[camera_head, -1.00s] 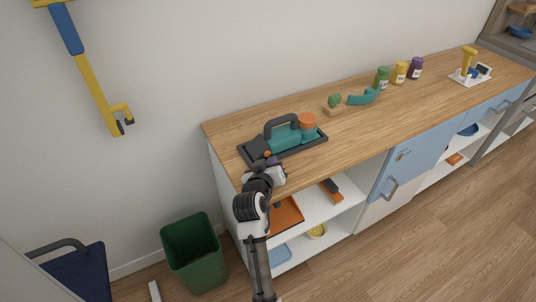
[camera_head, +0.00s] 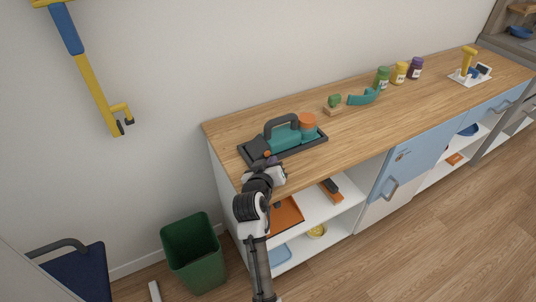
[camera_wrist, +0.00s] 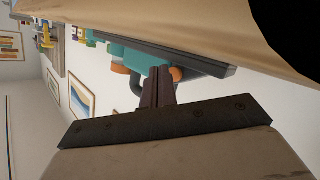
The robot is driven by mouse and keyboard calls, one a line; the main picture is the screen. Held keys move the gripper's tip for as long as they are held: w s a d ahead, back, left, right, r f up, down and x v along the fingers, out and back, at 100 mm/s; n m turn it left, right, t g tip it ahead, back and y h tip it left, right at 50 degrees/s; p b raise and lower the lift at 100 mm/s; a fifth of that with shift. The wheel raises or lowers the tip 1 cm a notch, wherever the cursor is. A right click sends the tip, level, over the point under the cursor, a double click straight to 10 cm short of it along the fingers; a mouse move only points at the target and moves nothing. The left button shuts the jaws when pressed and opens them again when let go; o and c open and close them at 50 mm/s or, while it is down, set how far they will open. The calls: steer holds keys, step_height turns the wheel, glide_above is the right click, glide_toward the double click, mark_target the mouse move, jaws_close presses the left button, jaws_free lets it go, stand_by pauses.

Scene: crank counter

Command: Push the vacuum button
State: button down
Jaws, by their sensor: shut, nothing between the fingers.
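The handheld vacuum (camera_head: 287,139) has a teal body, a dark arched handle, a dark nose and an orange cup. It lies on a dark tray (camera_head: 318,140) near the left end of the wooden counter. A small orange button (camera_head: 267,154) shows on its near side; an orange part, which looks like this button, is close beside my fingertips in the wrist view (camera_wrist: 177,74). My gripper (camera_head: 272,161) is shut and empty at the vacuum's near side. It also shows in the wrist view (camera_wrist: 159,75). I cannot tell whether the fingertips touch the button.
The counter (camera_head: 350,130) also holds a small green-topped item (camera_head: 334,101), a teal curved piece (camera_head: 363,97) and several jars (camera_head: 399,73). Open shelves with an orange tray (camera_head: 287,216) lie below. A green bin (camera_head: 193,256) stands left on the floor. The counter's middle front is clear.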

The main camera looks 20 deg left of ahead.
steer(key=shift+a, duration=0.1)
steer(key=shift+w+a, duration=0.2)
steer(key=shift+r, duration=0.15)
steer(key=shift+a+r, duration=0.15)
steer(key=shift+r, duration=0.05)
steer(key=shift+w+a+r, duration=0.1)
steer(key=shift+a, duration=0.35)
stand_by(1.0)
steer(key=shift+r, duration=0.15)
stand_by(0.3)
steer(key=shift+s+d+f+p, duration=0.3)
steer(key=shift+s+d, duration=0.35)
steer(key=shift+d, duration=0.05)
steer(key=shift+s+d+f, duration=0.1)
steer(key=shift+s+d, duration=0.45)
steer(key=shift+d, duration=0.35)
steer(key=shift+s+d, duration=0.55)
steer(key=shift+d, duration=0.35)
